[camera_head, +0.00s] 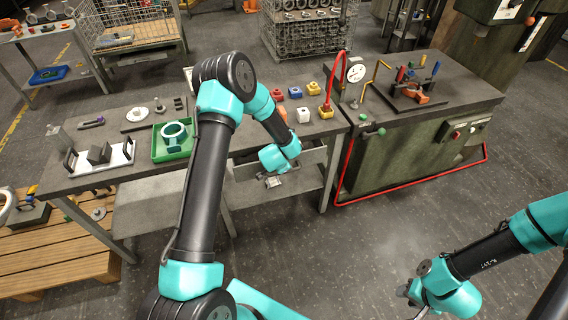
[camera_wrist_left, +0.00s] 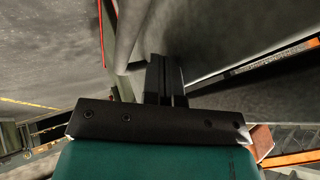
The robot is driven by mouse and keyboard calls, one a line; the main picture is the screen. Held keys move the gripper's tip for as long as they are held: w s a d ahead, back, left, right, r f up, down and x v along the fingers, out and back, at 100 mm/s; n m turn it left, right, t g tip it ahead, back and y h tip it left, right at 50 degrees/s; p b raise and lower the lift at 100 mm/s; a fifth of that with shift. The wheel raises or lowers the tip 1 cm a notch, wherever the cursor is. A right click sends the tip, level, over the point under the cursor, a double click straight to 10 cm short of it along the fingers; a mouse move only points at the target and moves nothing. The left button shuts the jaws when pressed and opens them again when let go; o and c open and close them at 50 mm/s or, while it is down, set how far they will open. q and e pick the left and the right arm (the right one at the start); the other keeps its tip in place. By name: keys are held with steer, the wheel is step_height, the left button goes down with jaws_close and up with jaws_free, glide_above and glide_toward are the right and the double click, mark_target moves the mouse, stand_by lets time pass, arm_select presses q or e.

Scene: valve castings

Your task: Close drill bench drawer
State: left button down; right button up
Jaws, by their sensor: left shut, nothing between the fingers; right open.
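The drill bench (camera_head: 230,110) is a long dark-topped bench in the head view. A pale grey panel (camera_head: 313,156) under its front edge looks like the drawer; my left arm hides much of it, so I cannot tell how far it stands out. My left gripper (camera_head: 271,182) is low in front of the bench, below its top. In the left wrist view its black fingers (camera_wrist_left: 165,80) are together and empty, close beside a grey surface; contact is unclear. My right gripper (camera_head: 408,292) is open and empty over the floor at lower right.
A green cabinet (camera_head: 400,155) with a red hose (camera_head: 400,187) stands right of the bench. A green tray (camera_head: 158,152), coloured blocks (camera_head: 295,92) and fixtures are on the bench top. A wooden pallet (camera_head: 60,262) lies at left. The floor in front is clear.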

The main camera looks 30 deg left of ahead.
arm_select(q)
steer(key=v, duration=1)
steer(key=shift+f, duration=0.1)
steer(key=w+d+f+t+y, duration=0.2)
steer(key=d+f+y, duration=0.2)
steer(key=f+y, duration=0.25)
steer(key=s+d+f+m+t+y, duration=0.1)
steer(key=s+d+f+t+y, duration=0.1)
steer(key=s+d+y, duration=0.3)
steer(key=shift+s+d+t, duration=0.4)
steer(key=shift+d+t, duration=0.2)
steer(key=shift+t, duration=0.2)
steer(key=shift+f+y, duration=0.1)
steer(key=shift+y, duration=0.15)
